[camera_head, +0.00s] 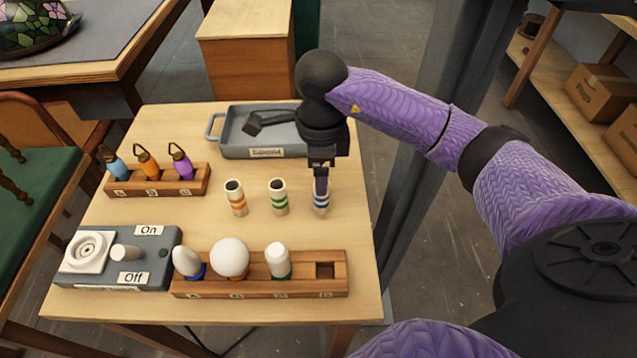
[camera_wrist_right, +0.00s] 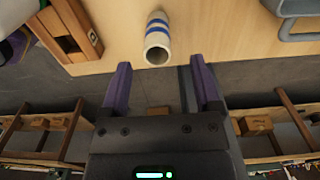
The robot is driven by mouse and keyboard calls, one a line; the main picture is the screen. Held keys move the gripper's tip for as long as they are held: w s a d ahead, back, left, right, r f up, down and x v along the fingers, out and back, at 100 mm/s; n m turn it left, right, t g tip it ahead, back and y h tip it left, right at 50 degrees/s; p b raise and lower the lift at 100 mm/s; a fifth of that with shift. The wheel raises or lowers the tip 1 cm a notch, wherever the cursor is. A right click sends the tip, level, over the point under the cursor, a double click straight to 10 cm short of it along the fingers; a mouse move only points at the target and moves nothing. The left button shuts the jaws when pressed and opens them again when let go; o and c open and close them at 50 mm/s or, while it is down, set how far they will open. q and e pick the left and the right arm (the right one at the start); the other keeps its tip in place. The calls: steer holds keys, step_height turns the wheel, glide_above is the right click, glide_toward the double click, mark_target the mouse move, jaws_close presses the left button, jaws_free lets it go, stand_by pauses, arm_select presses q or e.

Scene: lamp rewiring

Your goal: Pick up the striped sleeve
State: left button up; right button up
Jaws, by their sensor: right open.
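Three striped sleeves stand upright in a row on the wooden table: an orange-striped sleeve (camera_head: 236,198), a green-striped sleeve (camera_head: 278,197) and a blue-striped sleeve (camera_head: 321,205). My right gripper (camera_head: 320,180) points down at the blue-striped sleeve and covers its upper part in the head view. In the right wrist view, my right gripper (camera_wrist_right: 160,68) is open with nothing between its fingers. The blue-striped sleeve (camera_wrist_right: 157,42) shows just beyond the fingertips, roughly centred, with its open end visible. My left gripper is not in view.
A grey tray (camera_head: 229,151) with a dark tool stands behind the sleeves. A wooden rack (camera_head: 205,180) with coloured sockets is at the left. A front rack (camera_head: 313,288) holds bulbs, with its right slot empty. A grey switch box (camera_head: 155,281) sits front left.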

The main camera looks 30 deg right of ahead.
mark_target(321, 198)
steer(key=f, duration=0.4)
steer(key=shift+s+b, duration=0.2)
steer(key=shift+b, duration=0.15)
jaws_close()
